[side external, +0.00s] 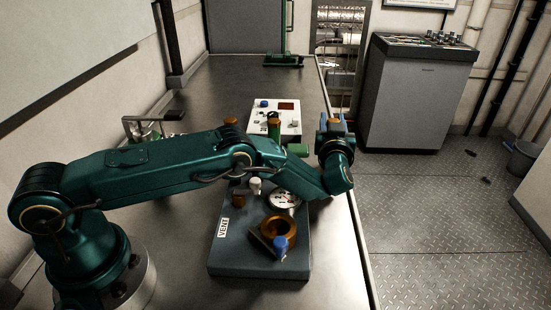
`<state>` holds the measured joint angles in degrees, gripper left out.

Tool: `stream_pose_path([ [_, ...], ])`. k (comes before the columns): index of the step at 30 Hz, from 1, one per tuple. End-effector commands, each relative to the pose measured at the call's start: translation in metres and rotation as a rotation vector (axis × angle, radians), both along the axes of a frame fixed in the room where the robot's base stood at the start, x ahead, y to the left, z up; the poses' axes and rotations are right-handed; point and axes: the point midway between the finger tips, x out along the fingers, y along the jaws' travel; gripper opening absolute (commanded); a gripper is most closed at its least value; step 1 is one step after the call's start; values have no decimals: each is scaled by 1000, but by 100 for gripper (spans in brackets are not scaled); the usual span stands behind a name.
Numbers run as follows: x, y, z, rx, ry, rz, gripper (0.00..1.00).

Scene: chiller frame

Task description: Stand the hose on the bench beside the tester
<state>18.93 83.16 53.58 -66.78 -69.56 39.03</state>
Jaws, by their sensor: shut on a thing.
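The tester (289,120) is a white box with a red display and a blue knob, on the bench (225,85) behind my arm. An upright dark green cylinder with a brown top, which looks like the hose (273,128), shows in front of the tester. Its lower end is hidden behind my arm, so I cannot tell whether it touches the bench. My gripper (298,150) is to the right of it, by my wrist. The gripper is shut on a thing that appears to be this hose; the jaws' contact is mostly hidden.
A dark block marked VENT (225,255), with a gauge (284,201), brass fitting and blue knob, lies under my forearm. A green stand (284,60) is at the back. The bench's right edge is close to my wrist.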

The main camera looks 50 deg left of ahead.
Motion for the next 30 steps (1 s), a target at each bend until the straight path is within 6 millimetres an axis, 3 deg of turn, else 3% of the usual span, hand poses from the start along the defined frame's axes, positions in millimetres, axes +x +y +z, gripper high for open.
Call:
stream_pose_path([
  [8,0,0,-4,1,-1,0,0],
  [9,0,0,-4,0,0,0,54],
  [10,0,0,-3,0,0,0,65],
  [11,0,0,-3,0,0,0,68],
  [23,0,0,1,0,0,0,68],
  [30,-16,-16,1,0,3,-3,68],
])
